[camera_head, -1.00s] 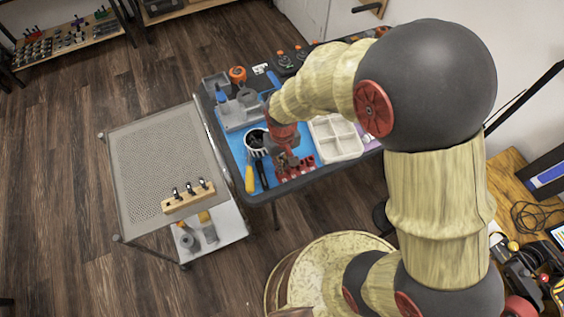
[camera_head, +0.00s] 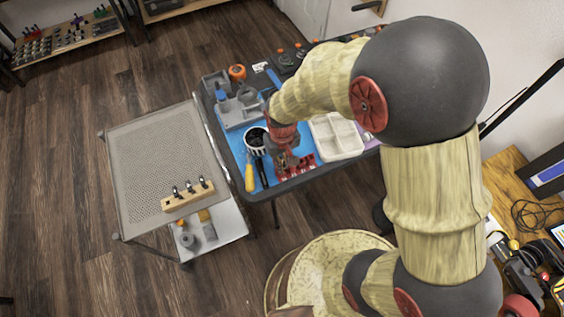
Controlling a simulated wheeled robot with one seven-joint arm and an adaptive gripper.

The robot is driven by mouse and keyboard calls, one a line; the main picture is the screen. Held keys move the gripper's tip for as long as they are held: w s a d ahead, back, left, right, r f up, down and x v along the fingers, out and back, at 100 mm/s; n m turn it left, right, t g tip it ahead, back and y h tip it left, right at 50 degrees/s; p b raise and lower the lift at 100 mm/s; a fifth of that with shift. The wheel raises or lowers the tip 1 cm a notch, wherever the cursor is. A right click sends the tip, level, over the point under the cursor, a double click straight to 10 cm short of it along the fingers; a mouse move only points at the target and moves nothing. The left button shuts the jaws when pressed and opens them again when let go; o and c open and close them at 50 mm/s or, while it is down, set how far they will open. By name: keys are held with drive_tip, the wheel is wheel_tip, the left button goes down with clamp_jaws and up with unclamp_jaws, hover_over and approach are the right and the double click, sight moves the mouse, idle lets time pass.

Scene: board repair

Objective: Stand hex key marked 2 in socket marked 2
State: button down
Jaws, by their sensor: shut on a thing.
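My gripper (camera_head: 288,163) points down over the near edge of the blue-topped worktable, right above a red holder (camera_head: 302,168). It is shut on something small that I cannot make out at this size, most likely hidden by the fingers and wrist. A wooden block (camera_head: 188,197) with several dark upright pieces stands on the perforated cart at the left, apart from my gripper. No number marks are legible on the block, the red holder or any key, so I cannot tell which socket or key is marked 2.
The perforated cart top (camera_head: 150,150) is mostly clear. A gap separates cart and table.

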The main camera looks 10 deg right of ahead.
drive_tip(key=c, duration=1.8)
unclamp_jaws()
drive_tip(key=shift+c, duration=0.2)
drive_tip(key=shift+o, duration=0.8)
drive_tip(key=shift+r, duration=0.1)
drive_tip(key=shift+r+p, duration=2.9)
drive_tip(key=shift+r, duration=0.55)
